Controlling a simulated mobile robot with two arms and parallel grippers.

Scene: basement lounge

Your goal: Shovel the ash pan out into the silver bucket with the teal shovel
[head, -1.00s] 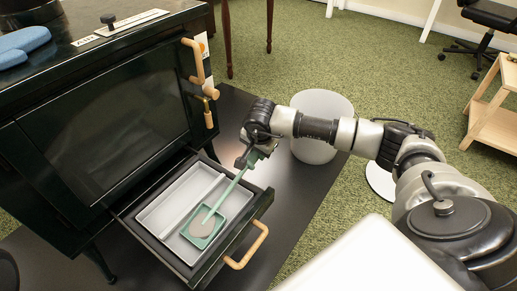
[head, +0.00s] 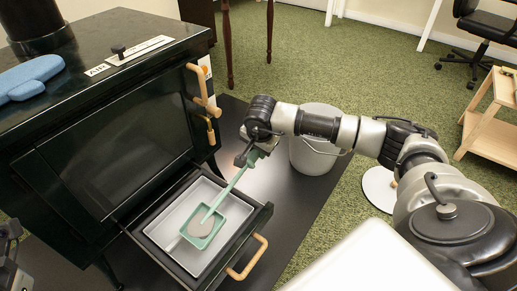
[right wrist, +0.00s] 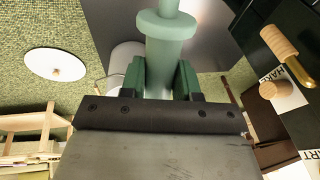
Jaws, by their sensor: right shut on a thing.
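My right gripper (head: 252,154) is shut on the handle of the teal shovel (head: 226,192). The handle also shows between the fingers in the right wrist view (right wrist: 165,50). The shovel slants down to the left, and its scoop lies over the light grey ash pan (head: 188,204) in the pulled-out stove drawer. A rounded grey-beige heap of ash (head: 202,227) sits in the scoop. I cannot tell whether the scoop touches the pan. The silver bucket (head: 316,155) stands behind my right forearm, partly hidden. A part of my left gripper (head: 10,262) shows at the left edge.
The black stove (head: 105,140) fills the left side. The drawer's wooden handle (head: 250,258) faces the front. A white lid (head: 378,187) with a knob lies on the green carpet. A wooden stand (head: 490,125) is at right. Blue mitts (head: 30,77) lie on the stove.

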